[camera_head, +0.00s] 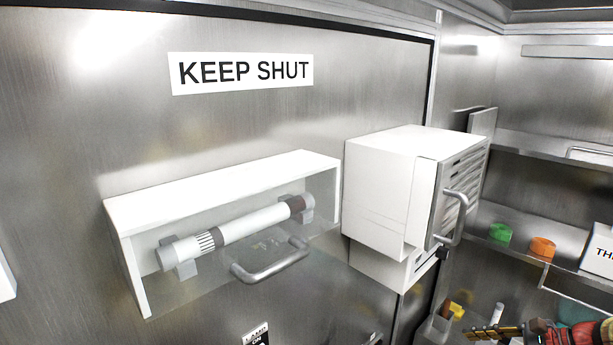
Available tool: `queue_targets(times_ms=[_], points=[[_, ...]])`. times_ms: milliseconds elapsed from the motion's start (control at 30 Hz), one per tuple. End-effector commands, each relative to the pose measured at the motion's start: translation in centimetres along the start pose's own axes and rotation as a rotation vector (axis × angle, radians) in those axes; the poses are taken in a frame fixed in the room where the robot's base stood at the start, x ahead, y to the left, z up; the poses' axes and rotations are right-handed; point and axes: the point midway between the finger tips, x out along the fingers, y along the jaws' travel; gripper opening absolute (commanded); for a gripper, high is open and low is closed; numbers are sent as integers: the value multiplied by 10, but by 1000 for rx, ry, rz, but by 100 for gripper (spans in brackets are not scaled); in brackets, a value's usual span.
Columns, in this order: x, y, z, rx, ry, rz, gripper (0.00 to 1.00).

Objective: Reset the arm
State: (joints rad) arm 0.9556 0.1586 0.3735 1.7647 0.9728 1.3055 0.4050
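At the bottom right corner, a red and dark object with a gold, ridged, rod-like part (497,331) is cut off by the frame edge.
A white wall box with a clear front (225,178) holds a tube and has a grey handle (270,262). A white cabinet (385,190) with a handle (452,220) juts out beside it. Shelves at right hold a green piece (500,232) and an orange piece (542,247).

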Motion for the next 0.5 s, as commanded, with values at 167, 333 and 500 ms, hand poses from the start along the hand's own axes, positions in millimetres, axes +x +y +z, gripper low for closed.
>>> queue_targets(times_ms=[167,333,500], points=[[42,94,6,-399,200,275,35],[62,163,10,-801,339,499,35],[78,216,12,-1177,440,663,35]])
